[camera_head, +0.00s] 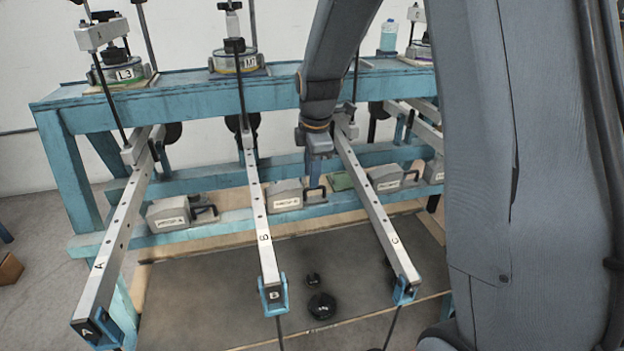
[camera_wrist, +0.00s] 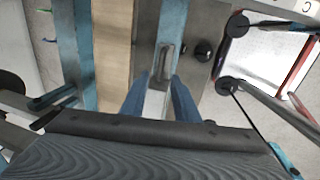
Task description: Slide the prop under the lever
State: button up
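Three long grey levers marked A (camera_head: 125,215), B (camera_head: 259,210) and C (camera_head: 370,200) slope toward me from the teal bench, their near ends in blue fittings. Grey props with dark handles sit on the low teal rail: a left one (camera_head: 167,214), a middle one (camera_head: 285,196) and a right one (camera_head: 384,178). My gripper (camera_head: 318,172) is small and partly hidden in the head view, near the middle prop's handle. In the wrist view my gripper (camera_wrist: 160,82) has its blue fingers apart, with a narrow handle (camera_wrist: 165,62) just beyond their tips; contact is unclear.
Dark round weights (camera_head: 322,306) rest on the grey floor mat (camera_head: 220,300) between levers B and C. Weights marked L3 (camera_head: 124,74) and others stand on the bench top (camera_head: 180,92). My arm hides the right side.

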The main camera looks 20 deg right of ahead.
aim_at(311, 201)
jog(key=shift+w+f, duration=0.15)
jog(key=shift+f, duration=0.7)
jog(key=shift+w+f, duration=0.15)
jog(key=shift+f, duration=0.7)
grip_shut()
